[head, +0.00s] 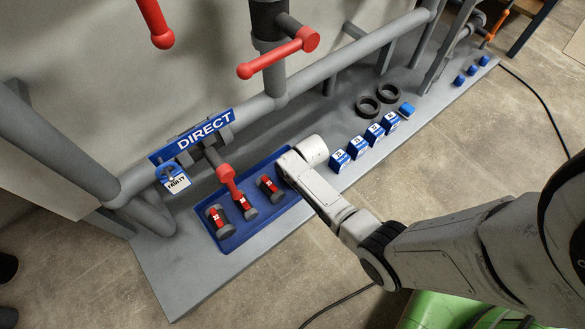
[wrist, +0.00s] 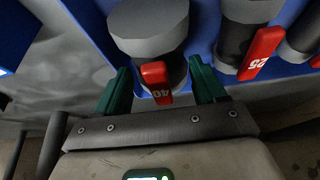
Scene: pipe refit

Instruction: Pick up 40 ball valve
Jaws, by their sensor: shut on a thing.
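The 40 ball valve (wrist: 148,30), a grey body with a red handle marked 40, stands in the blue tray (wrist: 92,22) in the wrist view. My gripper (wrist: 160,90) has one green finger on each side of it and is shut on it. In the head view my gripper (head: 290,165) is at the right end of the blue tray (head: 228,244); its fingers and the 40 valve cannot be made out there. The 25 valve (wrist: 262,50) is to the right of the 40 valve in the wrist view.
Several red-handled valves (head: 217,217) lie in the tray. Blue boxes (head: 357,147) and black rings (head: 367,106) stand to the right on the grey plinth. A pipe with a DIRECT sign (head: 205,131) and a FAULTY tag (head: 176,182) runs behind the tray.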

